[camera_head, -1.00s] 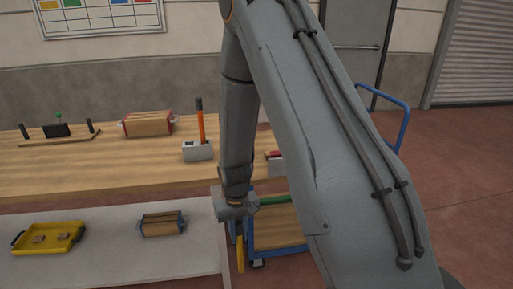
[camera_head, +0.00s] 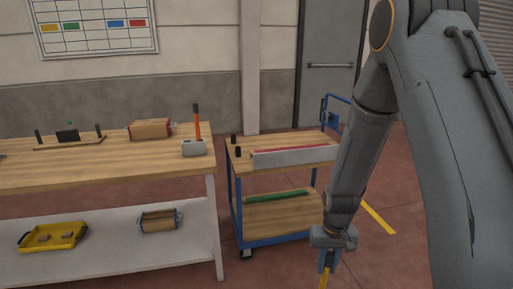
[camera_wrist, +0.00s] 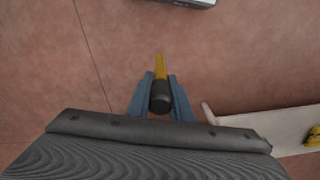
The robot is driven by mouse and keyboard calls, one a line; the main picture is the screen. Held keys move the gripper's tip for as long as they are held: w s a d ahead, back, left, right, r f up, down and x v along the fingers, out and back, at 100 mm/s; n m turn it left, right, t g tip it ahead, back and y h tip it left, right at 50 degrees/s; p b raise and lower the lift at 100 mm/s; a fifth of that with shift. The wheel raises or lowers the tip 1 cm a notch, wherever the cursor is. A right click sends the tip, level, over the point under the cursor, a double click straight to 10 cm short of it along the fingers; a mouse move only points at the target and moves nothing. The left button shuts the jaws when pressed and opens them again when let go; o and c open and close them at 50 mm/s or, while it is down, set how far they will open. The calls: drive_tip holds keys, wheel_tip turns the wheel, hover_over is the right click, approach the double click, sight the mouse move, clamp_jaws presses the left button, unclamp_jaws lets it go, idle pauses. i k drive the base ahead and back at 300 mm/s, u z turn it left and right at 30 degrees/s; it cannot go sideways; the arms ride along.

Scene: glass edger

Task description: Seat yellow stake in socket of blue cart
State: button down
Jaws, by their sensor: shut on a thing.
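My gripper (camera_head: 328,262) hangs low at the front right of the blue cart (camera_head: 236,205), clear of it. It is shut on the yellow stake (camera_head: 323,279), whose lower part is cut off by the picture edge. In the wrist view the blue fingers (camera_wrist: 160,98) close around the stake's black end, and its yellow shaft (camera_wrist: 161,66) extends beyond them over the floor. The cart has a wooden top and lower shelf. Two short black cylinders (camera_head: 237,146) stand at its top left; I cannot tell whether either is the socket.
A long grey piece with a red strip (camera_head: 295,156) lies on the cart top; a green bar (camera_head: 276,196) lies on its lower shelf. Open floor lies right of the cart.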

sight(233, 143)
drive_tip(key=z, duration=0.45)
drive_tip(key=i, duration=0.95)
drive_tip(key=u, duration=0.25)
